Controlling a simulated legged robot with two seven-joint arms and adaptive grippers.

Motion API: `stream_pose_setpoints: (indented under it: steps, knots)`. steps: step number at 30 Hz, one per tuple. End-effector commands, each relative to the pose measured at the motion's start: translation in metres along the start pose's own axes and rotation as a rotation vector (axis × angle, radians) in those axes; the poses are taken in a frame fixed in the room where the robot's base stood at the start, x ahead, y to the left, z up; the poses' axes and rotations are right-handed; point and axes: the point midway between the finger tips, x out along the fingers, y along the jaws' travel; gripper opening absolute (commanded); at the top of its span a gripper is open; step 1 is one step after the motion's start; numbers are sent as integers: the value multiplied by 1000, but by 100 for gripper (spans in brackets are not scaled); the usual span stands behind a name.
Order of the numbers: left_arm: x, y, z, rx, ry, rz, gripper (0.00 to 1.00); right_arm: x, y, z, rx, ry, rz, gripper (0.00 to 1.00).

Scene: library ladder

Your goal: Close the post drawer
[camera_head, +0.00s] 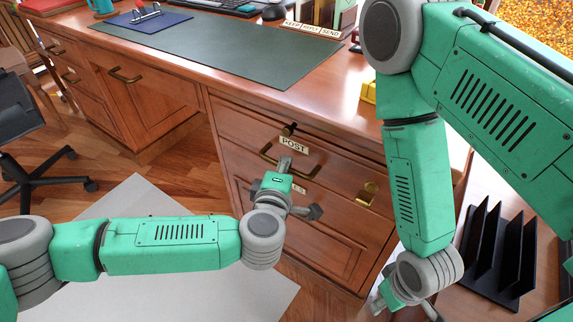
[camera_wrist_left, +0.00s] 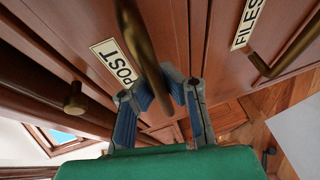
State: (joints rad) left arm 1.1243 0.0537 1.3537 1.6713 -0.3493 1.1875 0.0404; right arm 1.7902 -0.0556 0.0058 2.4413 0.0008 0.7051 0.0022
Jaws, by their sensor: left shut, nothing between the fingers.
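The post drawer (camera_head: 240,128) is a reddish wooden front at the top of the desk's right pedestal, with a white POST label (camera_head: 293,145). I cannot tell how far its front stands out. The label also shows in the left wrist view (camera_wrist_left: 117,63). Its brass bar handle (camera_wrist_left: 145,50) runs down between the fingers' sides in that view, close to them; contact is unclear. My left gripper (camera_head: 298,187) is in front of the drawer, shut with nothing held, and partly hides the handle. My right gripper (camera_head: 405,305) hangs low at the bottom edge, partly cut off.
A lower drawer with a FILES label (camera_wrist_left: 248,22) is beneath. A brass plate (camera_head: 367,193) is on the pedestal's right. A black file rack (camera_head: 500,250) stands at lower right. An office chair (camera_head: 30,150) is at left. A green desk mat (camera_head: 235,50) lies on the desktop.

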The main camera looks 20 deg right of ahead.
Motion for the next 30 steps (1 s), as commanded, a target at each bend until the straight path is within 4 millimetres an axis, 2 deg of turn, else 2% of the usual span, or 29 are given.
stream_pose_setpoints:
  steps: [1, 2, 3, 4, 13, 17, 30]
  knots:
    - [-2, 1, 3, -3, -11, 3, 0, 0, 1, 0, 2, -1, 1, 40]
    - [-2, 1, 3, -4, -11, 3, 9, 0, 1, 0, 2, -1, 1, 40]
    - [-3, 1, 3, -4, -12, 4, 24, 0, 1, 0, 2, -1, 1, 40]
    - [-3, 1, 3, -5, -11, 4, 32, 0, 1, 0, 2, -1, 1, 40]
    - [-2, 1, 4, 0, -9, 2, 32, 0, 0, 0, 2, -1, 2, 40]
    - [-10, 1, 4, 0, -10, 2, 32, 0, 0, 0, 2, 0, 4, 40]
    - [-98, 0, 0, -4, -12, 3, 32, -1, -1, 0, 1, -1, 6, 40]
